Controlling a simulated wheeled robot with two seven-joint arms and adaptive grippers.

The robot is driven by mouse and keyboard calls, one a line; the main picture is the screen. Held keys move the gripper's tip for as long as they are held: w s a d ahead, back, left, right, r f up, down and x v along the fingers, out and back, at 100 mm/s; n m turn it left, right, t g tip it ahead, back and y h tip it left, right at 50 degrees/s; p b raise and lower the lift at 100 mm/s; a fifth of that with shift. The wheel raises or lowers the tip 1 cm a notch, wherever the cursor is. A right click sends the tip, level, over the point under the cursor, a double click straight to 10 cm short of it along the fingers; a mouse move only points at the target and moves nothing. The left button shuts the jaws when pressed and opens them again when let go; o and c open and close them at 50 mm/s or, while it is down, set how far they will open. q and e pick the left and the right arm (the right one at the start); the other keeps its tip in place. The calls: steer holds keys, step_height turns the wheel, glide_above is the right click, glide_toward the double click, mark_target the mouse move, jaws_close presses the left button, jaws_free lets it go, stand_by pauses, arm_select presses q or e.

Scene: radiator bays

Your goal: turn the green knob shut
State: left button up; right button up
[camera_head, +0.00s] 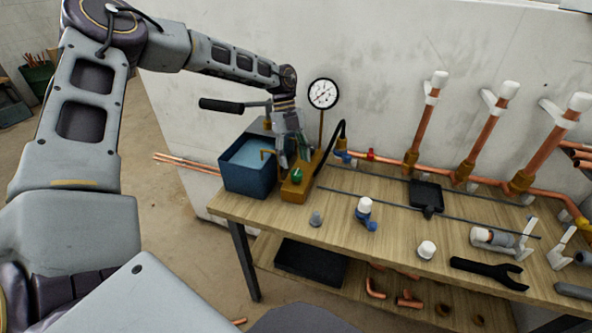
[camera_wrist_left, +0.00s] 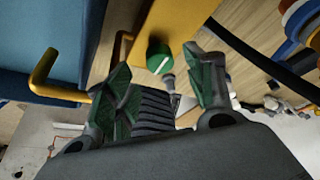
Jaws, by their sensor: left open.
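The green knob (camera_head: 297,174) sits on the yellow-brown body of the test pump (camera_head: 296,190) at the left end of the workbench. In the left wrist view the green knob (camera_wrist_left: 159,57) shows a pale line across its face. My left gripper (camera_head: 291,160) is just above the knob, pointing down. In the left wrist view its two green-padded fingertips (camera_wrist_left: 163,68) are apart, with the knob seen between and beyond them. I cannot tell whether a finger touches it. My right gripper is not in view.
A blue water tank (camera_head: 245,182) stands left of the pump, with a black-gripped lever (camera_head: 222,105) above. A pressure gauge (camera_head: 323,93) and a black hose (camera_head: 331,145) rise behind. Fittings and a black wrench (camera_head: 488,271) lie on the workbench (camera_head: 330,245).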

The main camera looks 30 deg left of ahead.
mark_target(296, 171)
arm_select(q)
steer(key=x, duration=0.3)
steer(key=shift+s+d+f, duration=0.1)
steer(key=shift+f, duration=0.2)
steer(key=shift+d+f, duration=0.1)
steer(key=shift+f, duration=0.2)
steer(key=c, duration=1)
